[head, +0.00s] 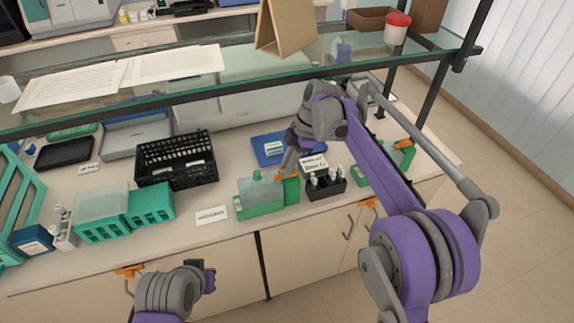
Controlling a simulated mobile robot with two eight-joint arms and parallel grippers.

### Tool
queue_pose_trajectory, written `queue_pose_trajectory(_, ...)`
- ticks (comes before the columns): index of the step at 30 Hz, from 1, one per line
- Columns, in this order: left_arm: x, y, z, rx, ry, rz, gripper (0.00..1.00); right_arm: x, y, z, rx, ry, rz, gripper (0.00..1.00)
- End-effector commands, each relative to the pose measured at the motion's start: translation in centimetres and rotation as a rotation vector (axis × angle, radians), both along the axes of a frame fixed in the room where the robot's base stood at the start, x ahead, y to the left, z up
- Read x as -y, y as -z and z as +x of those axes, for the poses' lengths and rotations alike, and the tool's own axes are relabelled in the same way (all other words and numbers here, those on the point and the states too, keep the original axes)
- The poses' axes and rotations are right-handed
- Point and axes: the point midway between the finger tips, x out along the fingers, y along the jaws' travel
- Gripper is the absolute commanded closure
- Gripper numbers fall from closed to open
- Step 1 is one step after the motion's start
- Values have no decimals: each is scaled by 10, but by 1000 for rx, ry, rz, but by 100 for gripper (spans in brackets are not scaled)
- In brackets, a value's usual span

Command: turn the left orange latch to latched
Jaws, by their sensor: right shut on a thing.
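Near the middle of the counter, a green box (260,208) with a paler upper part has a green upright block (291,190) at its right end. The left orange latch (279,177) shows at the top of this block. My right gripper (286,170) reaches down there from above and is shut on the latch. Its fingers partly cover the latch, so its exact angle is unclear. The right orange latch (406,144) sits on another green block (407,156) farther right. My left gripper (207,276) is low in front of the counter, apart from everything; its jaws are unclear.
A black rack (176,174) and green-based boxes (150,218) stand left. A small dark caddy (326,189) with bottles is close right of my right gripper. A glass shelf (235,62) spans above the counter. Orange hooks (130,271) show on the counter front.

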Motion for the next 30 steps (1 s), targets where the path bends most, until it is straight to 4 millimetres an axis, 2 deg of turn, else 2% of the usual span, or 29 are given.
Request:
queue_pose_trajectory(3, 0, 0, 0, 0, 0, 0, 100, 0, 0, 0, 1, 0, -2, 100)
queue_pose_trajectory(4, 0, 0, 0, 0, 0, 0, 100, 0, 0, 0, 0, 0, -1, 75)
queue_pose_trajectory(8, 0, 0, 0, 0, 0, 0, 100, 0, 0, 0, 0, 1, -1, 51)
queue_pose_trajectory(24, 0, 1, 0, -1, 0, 0, 100, 0, 0, 0, -1, 7, 0, 50)
queue_pose_trajectory(30, 0, 11, -5, -10, 0, 0, 100, 1, 2, -3, -2, 139, -1, 50)
